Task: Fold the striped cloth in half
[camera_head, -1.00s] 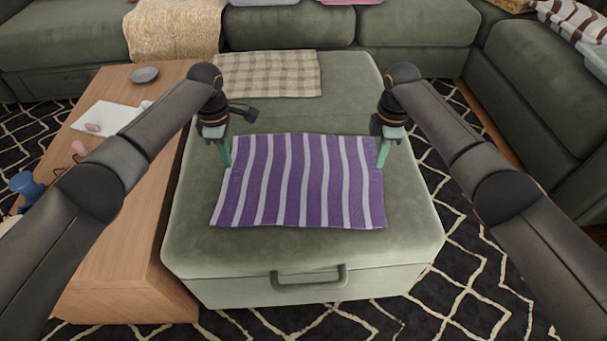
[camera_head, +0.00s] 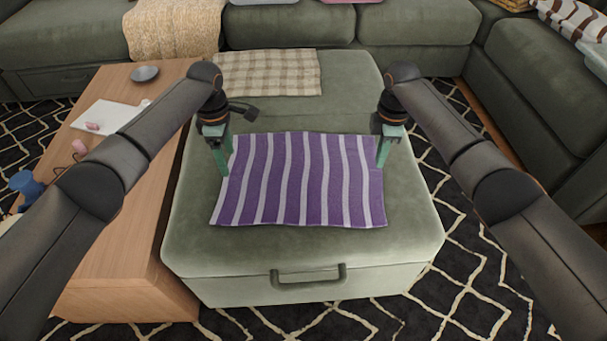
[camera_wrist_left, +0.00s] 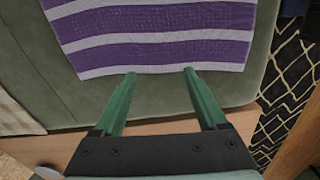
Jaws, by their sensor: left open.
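The striped cloth (camera_head: 300,182), purple with pale stripes, lies spread flat on the green ottoman (camera_head: 300,250). My right gripper (camera_head: 383,160) points down at the far right corner. Its fingers overlap in the view, so their gap and any hold on the cloth are unclear.
A beige checked cloth (camera_head: 268,72) lies behind on the ottoman. A wooden table (camera_head: 125,255) stands close on the left, with a grey dish (camera_head: 145,74), a white board (camera_head: 98,117) and a blue object (camera_head: 24,184). The ottoman's front top is bare. Sofas surround the back and right.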

